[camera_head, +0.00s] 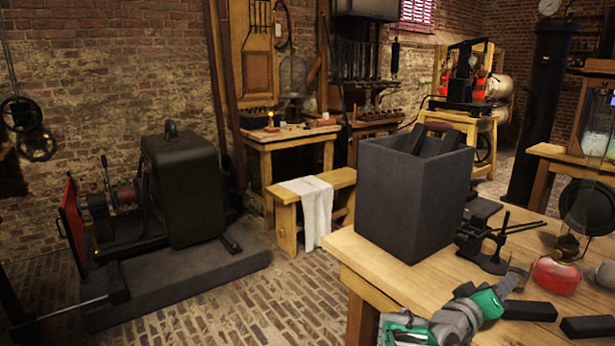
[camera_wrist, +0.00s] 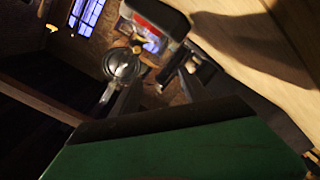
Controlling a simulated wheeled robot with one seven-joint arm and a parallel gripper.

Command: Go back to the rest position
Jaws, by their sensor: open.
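My gripper (camera_head: 514,277) is low over the right-hand wooden table in the head view, at the end of my grey and green arm. It is open, and I see nothing held in it. A tall dark grey open-topped jar (camera_head: 408,200) stands upright on the table, behind and left of the gripper. Dark bars (camera_head: 433,139) stick up out of its top.
The wooden table (camera_head: 375,262) has a small black metal stand (camera_head: 486,250) beside the jar. A bench with a white cloth (camera_head: 312,205) is behind.

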